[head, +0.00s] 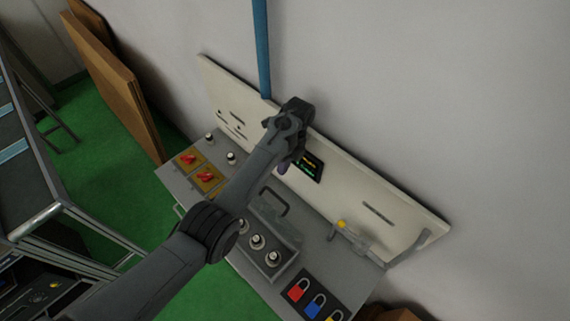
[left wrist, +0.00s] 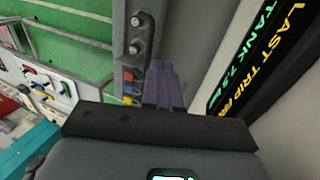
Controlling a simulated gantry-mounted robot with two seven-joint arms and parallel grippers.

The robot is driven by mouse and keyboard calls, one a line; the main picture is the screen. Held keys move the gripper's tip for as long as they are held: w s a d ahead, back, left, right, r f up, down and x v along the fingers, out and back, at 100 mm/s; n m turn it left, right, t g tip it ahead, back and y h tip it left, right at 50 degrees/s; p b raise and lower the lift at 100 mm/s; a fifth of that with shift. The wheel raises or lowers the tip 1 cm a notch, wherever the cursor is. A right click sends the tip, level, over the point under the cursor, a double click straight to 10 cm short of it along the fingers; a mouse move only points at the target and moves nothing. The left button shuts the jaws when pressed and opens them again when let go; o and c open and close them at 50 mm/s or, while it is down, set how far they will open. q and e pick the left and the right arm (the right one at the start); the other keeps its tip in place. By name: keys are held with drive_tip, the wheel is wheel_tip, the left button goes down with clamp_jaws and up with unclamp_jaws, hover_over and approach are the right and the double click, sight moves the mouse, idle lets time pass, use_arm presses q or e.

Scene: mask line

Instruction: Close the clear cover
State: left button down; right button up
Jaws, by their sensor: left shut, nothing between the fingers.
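A see-through cover with a dark handle (head: 272,212) stands behind a row of round knobs on the grey console (head: 312,262). I cannot tell which of the two is the task's cover, nor exactly how far either is open. My left gripper (head: 283,169) is over the back of the console, beside the small black display and apart from both clear pieces. Its purple fingers (left wrist: 163,86) are together and empty in the left wrist view. My right gripper is not in view.
The tilted cream back panel (head: 365,190) stands behind the console. The black display (head: 311,169) with green and yellow text also fills the right of the left wrist view (left wrist: 262,58). Red switches (head: 188,159) and coloured padlocks (head: 297,289) lie on the console. A blue pipe (head: 262,50) rises behind.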

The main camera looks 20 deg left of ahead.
use_arm(q)
drive_tip(key=d+p+x, duration=0.1)
drive_tip(key=x, duration=0.6)
drive_tip(key=shift+s+a+f, duration=0.2)
drive_tip(key=shift+a+f, duration=0.15)
drive_tip(key=shift+a, duration=0.2)
drive_tip(key=shift+w, duration=0.1)
